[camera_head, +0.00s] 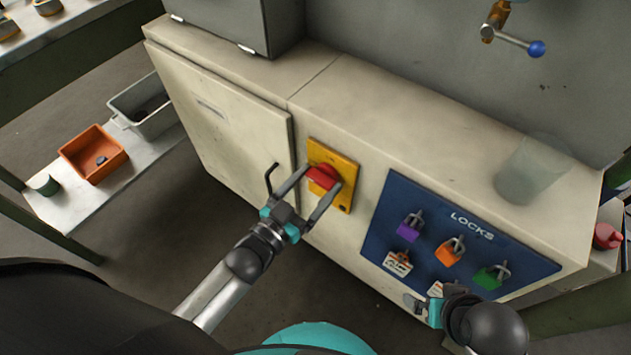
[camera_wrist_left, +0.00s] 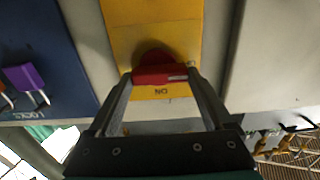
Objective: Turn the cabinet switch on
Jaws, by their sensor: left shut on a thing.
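The cabinet switch is a red rotary handle (camera_head: 326,172) on a yellow plate (camera_head: 345,199) on the beige cabinet front. My left gripper (camera_head: 322,179) is shut on the red handle, one finger at each end. In the left wrist view the red handle (camera_wrist_left: 160,75) lies crosswise between the two fingertips (camera_wrist_left: 161,77), on the yellow plate (camera_wrist_left: 155,30). An upside-down "ON" label shows just below the handle there. My right gripper (camera_head: 424,304) is at the lower right, in front of the lock panel; its opening is unclear.
A blue lock panel (camera_head: 375,240) with purple (camera_head: 409,231), orange (camera_head: 448,254) and green (camera_head: 487,278) padlocks is right of the switch. A cabinet door handle (camera_head: 271,179) sticks out just left of my left gripper. An orange bin (camera_head: 78,151) and grey bin (camera_head: 155,122) stand on the left bench.

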